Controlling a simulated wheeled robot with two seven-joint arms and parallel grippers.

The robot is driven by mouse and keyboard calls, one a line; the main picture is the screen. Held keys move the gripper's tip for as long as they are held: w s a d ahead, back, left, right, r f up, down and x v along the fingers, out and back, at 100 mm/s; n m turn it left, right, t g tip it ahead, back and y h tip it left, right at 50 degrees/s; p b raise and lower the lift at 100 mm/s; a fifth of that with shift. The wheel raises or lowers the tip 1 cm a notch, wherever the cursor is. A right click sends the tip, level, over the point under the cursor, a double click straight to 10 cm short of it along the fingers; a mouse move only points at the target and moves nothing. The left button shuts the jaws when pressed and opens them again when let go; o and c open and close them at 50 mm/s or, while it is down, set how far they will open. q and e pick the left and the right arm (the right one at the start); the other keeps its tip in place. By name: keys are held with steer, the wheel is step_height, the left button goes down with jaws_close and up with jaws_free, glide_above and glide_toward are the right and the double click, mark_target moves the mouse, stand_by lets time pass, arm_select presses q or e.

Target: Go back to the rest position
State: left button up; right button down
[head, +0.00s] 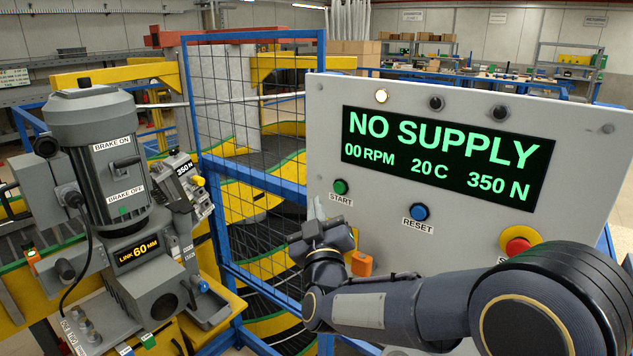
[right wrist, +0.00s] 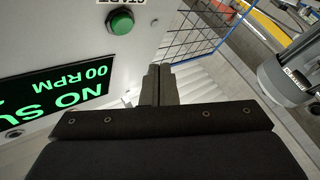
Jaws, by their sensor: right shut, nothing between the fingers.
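My right gripper (head: 318,212) is raised in front of the left edge of the control panel (head: 325,120), a little left of the green START button (head: 340,187). In the right wrist view its fingers (right wrist: 159,82) are together with nothing between them, and the START button (right wrist: 120,22) shows up and to the left of them, apart from them. My right arm comes in from the lower right, across the lower part of the panel. My left gripper is in neither view.
The panel display (head: 447,157) reads NO SUPPLY, 00 RPM, 20 C, 350 N. A blue RESET button (head: 419,211) and a red stop button (head: 518,241) are close to my arm. A grey motor unit (head: 108,160) stands left, beside a blue mesh guard (head: 224,110).

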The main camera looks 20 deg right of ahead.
steer(key=s+d+f+m+g+y, duration=0.2)
steer(key=s+d+f+g+y, duration=0.3)
steer(key=f, duration=0.1)
steer(key=s+f+m+g, duration=0.1)
steer(key=s+f+g, duration=0.2)
steer(key=s, duration=0.6)
steer(key=s+f+m+g+y, duration=0.1)
steer(key=s+f+g, duration=0.3)
steer(key=s, duration=0.6)
steer(key=s+f+m+g+y, duration=0.1)
steer(key=s+f+g, duration=0.2)
steer(key=s, duration=0.6)
steer(key=shift+s+a+f+m+g, duration=0.25)
steer(key=shift+s+f+m+g, duration=0.1)
steer(key=shift+f, duration=0.5)
